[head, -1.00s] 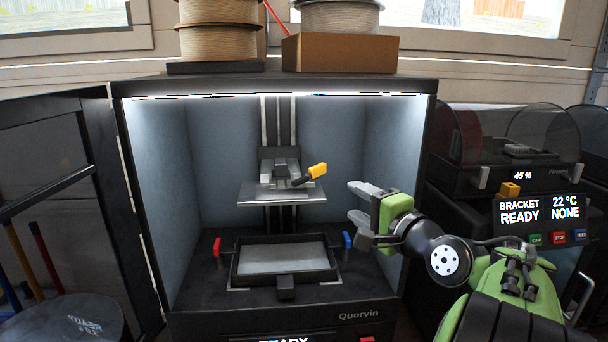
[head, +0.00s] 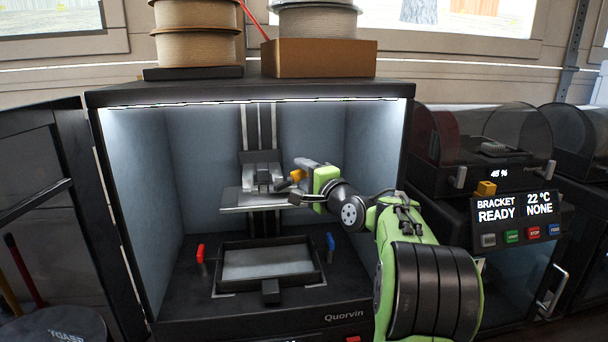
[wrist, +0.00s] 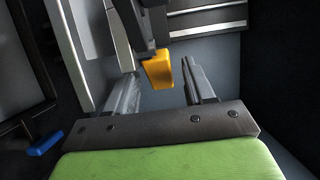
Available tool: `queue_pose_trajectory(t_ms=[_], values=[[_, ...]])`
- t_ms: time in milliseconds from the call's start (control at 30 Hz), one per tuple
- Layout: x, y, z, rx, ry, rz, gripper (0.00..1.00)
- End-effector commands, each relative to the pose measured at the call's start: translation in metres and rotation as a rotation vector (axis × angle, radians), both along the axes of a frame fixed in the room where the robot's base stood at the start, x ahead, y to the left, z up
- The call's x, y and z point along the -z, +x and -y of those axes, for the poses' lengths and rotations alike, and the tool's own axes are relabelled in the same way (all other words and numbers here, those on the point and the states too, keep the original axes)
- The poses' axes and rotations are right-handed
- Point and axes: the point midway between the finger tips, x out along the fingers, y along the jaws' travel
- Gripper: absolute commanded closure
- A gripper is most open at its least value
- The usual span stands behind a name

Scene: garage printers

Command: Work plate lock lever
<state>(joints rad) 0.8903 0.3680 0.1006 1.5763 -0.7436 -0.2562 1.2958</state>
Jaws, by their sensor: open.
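The plate lock lever has a yellow grip (head: 297,175) on a dark arm, at the right of the build plate carriage inside the open printer. The build plate (head: 240,200) is a grey slab below it. My gripper (head: 299,178) is inside the chamber from the right, at the lever. In the wrist view the yellow grip (wrist: 158,70) lies near the gap between my two open fingers (wrist: 160,88), just ahead of their tips. I see no closing on it. In the head view my gripper partly hides the lever.
The resin tray (head: 268,264) sits below the plate, with a red latch (head: 200,253) and a blue latch (head: 330,243) beside it. The chamber's right wall stands close to my arm. The open door (head: 50,200) is at left.

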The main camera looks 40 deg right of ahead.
Motion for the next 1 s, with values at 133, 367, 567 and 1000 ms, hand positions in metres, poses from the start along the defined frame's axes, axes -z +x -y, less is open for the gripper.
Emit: queue_pose_trajectory(t_ms=[133, 367, 567, 1000], values=[[0.0004, 0.0009, 0.0004, 0.001, 0.0, -0.001, 0.47], [0.0005, 0.0005, 0.0001, 0.0, 0.0, -0.001, 0.7], [0.0006, 0.0004, -0.0001, 0.0, 0.0, -0.001, 1.0], [0.0007, 0.0002, -0.0006, 0.006, 0.0, -0.002, 1.0]])
